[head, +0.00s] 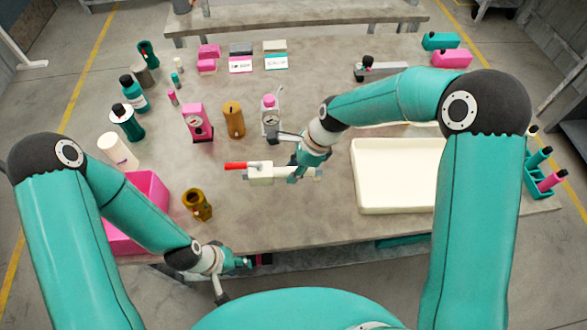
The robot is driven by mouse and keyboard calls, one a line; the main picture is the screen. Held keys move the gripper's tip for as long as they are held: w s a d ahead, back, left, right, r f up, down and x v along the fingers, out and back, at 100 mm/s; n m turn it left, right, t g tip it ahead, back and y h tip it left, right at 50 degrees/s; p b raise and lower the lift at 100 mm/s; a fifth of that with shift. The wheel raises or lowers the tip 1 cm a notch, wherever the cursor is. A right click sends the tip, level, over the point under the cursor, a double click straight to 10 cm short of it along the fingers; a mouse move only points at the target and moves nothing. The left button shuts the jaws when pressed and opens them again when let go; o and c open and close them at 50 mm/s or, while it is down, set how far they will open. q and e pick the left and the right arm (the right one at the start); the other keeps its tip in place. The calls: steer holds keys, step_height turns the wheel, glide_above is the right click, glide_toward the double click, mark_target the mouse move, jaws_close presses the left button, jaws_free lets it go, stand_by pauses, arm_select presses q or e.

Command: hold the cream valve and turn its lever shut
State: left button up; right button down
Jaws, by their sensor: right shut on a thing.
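The cream valve (262,174) lies on the table near the middle, its body running left to right. Its red lever (236,166) points left, roughly in line with the body. My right gripper (297,174) is shut on the right part of the cream valve and hides some of it. My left gripper (250,263) is low in the head view at the table's front edge, well apart from the valve. Its fingers are too small and dark to tell whether they are open.
A cream tray (398,208) lies right of the valve. A brass fitting (197,205) and a pink bin (148,188) stand left. The table directly before the valve is clear.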

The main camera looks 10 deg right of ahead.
arm_select(q)
steer(key=shift+f+b, duration=2.5)
steer(key=shift+f, duration=0.05)
arm_select(e)
glide_above(286, 195)
steer(key=d, duration=0.2)
steer(key=shift+w+d+f, duration=0.1)
steer(key=shift+f, duration=3.45)
arm_select(q)
steer(key=shift+f+b, duration=0.25)
steer(key=shift+b, duration=0.05)
arm_select(e)
steer(key=shift+f, duration=0.3)
